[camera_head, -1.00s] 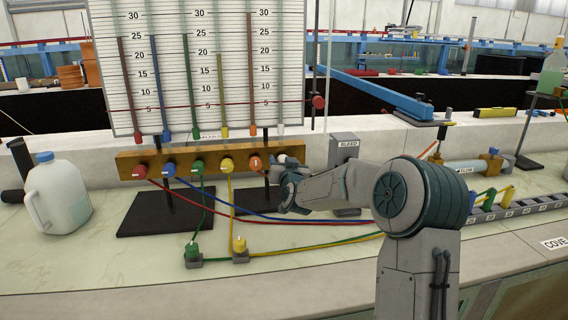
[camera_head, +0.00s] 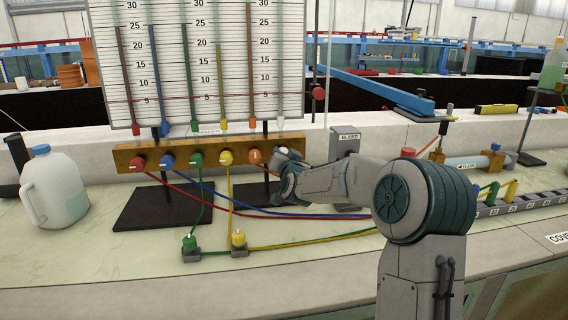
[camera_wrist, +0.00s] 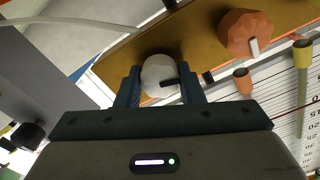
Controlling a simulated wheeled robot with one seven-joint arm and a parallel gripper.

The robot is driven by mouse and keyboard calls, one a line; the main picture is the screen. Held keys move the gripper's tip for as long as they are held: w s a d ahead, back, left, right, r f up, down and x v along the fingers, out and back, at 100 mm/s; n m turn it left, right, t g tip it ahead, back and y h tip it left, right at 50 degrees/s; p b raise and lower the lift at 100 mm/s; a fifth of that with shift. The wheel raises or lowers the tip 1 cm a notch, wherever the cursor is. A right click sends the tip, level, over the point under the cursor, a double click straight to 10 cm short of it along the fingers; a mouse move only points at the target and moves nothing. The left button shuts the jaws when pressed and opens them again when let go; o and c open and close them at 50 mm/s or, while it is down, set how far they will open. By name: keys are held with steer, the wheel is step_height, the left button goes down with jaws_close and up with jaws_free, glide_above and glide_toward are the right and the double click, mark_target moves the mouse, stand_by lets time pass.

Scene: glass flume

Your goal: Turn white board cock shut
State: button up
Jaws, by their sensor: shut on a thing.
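The white cock (camera_wrist: 158,75) sits on the brass-coloured board rail (camera_wrist: 120,48), in the wrist view between the two dark fingers of my gripper (camera_wrist: 160,85). The fingers are shut on its sides. A dark pointer mark on the knob points to the right in that view. In the head view my gripper (camera_head: 285,165) is at the right end of the rail (camera_head: 125,160), and it largely hides the white cock. The orange cock (camera_head: 256,157) is just left of it; it also shows in the wrist view (camera_wrist: 245,33).
Yellow (camera_head: 226,157), green (camera_head: 196,160), blue (camera_head: 167,161) and red (camera_head: 137,163) cocks line the rail under the tube board (camera_head: 200,60). The BLEED block (camera_head: 345,150) stands close right of my gripper. Coloured hoses cross the bench below. A jug (camera_head: 55,188) stands at left.

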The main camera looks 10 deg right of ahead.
steer(key=m+b, duration=0.4)
steer(key=b, duration=0.1)
steer(key=shift+f+m, duration=0.3)
steer(key=shift+m, duration=0.1)
steer(key=m+b, duration=0.3)
steer(key=b, duration=0.1)
steer(key=shift+m, duration=0.3)
steer(key=m+b, duration=0.3)
steer(key=shift+r+m+b, duration=0.1)
steer(key=shift+m+b, duration=1.2)
steer(key=shift+m, duration=0.4)
steer(key=shift+r, duration=0.1)
steer(key=o, duration=1)
